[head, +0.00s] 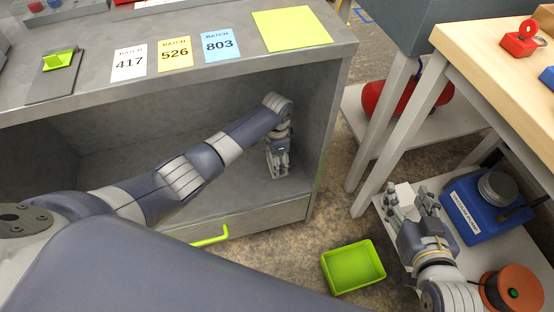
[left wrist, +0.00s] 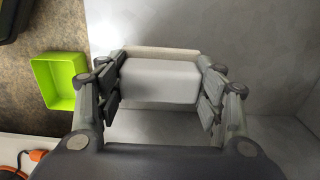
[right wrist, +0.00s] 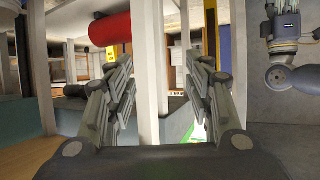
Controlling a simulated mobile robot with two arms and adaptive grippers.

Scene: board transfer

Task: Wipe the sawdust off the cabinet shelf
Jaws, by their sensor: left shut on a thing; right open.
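The grey cabinet shelf (head: 238,178) is the open compartment under the cabinet top. My left arm reaches into it from the left. My left gripper (head: 278,172) points down near the shelf's right end, close to its floor. In the left wrist view the left gripper (left wrist: 160,92) is shut on a white block (left wrist: 160,80), with a finger on each side. Whether the block touches the shelf I cannot tell. No sawdust can be made out. My right gripper (head: 408,204) is open above the workbench's lower shelf; the right wrist view shows nothing between its fingers (right wrist: 160,95).
A green bin (head: 353,267) stands on the floor right of the cabinet. The cabinet top holds batch cards (head: 175,54) and a yellow-green sheet (head: 291,29). A blue machine (head: 480,212) and an orange reel (head: 512,289) are beside my right gripper. A workbench leg (head: 384,125) stands nearby.

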